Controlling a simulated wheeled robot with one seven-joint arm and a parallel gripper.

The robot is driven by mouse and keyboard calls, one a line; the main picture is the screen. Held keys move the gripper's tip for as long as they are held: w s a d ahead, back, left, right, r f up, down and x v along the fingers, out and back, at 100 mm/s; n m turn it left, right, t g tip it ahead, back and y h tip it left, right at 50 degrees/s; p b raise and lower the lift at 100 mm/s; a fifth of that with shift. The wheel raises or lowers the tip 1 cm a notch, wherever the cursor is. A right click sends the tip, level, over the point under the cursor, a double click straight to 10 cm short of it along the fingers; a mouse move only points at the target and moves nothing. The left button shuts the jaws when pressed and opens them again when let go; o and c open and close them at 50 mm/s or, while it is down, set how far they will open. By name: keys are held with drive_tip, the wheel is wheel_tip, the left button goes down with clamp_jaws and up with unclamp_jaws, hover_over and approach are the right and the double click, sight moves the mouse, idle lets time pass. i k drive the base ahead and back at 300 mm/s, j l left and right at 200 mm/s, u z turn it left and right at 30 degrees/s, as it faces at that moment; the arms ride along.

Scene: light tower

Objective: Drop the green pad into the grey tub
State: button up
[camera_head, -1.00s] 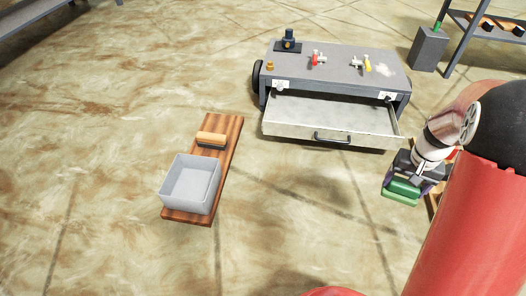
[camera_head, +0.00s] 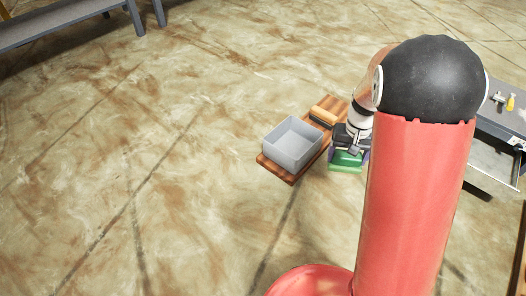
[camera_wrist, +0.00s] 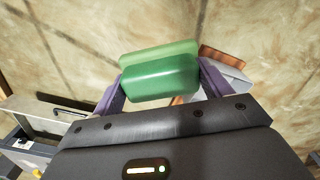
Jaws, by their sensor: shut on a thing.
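The green pad (camera_head: 345,160) is held in my gripper (camera_head: 349,152), just right of the grey tub in the head view. In the wrist view the green pad (camera_wrist: 160,76) sits between the two purple fingers of my gripper (camera_wrist: 158,85). The grey tub (camera_head: 290,152) is an open, square box that looks empty, standing on the near end of a wooden board (camera_head: 272,170). In the wrist view part of the grey tub (camera_wrist: 232,77) shows behind the right finger. My arm hides nothing of the tub in the head view.
A brush-like block with an orange-tan top (camera_head: 323,117) lies on the board behind the tub. The grey cabinet (camera_head: 505,125) with its open drawer is at the right, partly hidden by my arm. A grey bench (camera_head: 60,27) stands at the far left. The floor left of the tub is clear.

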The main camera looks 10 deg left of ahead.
sight(296, 150)
drive_tip(key=u, duration=0.4)
drive_tip(key=i+j, duration=0.1)
drive_tip(key=i, duration=0.35)
drive_tip(key=i+j+z, duration=0.1)
drive_tip(key=i, duration=0.35)
drive_tip(key=z, duration=1.2)
drive_tip(key=i+j, duration=0.05)
drive_tip(key=j, duration=0.05)
